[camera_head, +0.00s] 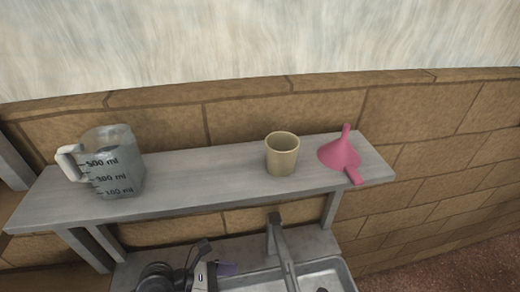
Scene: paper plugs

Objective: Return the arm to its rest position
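Part of what looks like my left arm and gripper (203,262), dark with a light grey part, shows at the bottom edge, left of the tap. It is below and in front of the shelf and apart from the things on it. Whether its fingers are open or shut is unclear. My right gripper is not in view.
A grey shelf (210,188) on the brick wall bears a clear measuring jug (118,165) at left, a beige cup (282,157) and a pink funnel (340,153) at right. Below are a grey tap (279,245) and a metal sink (343,270). The shelf between jug and cup is clear.

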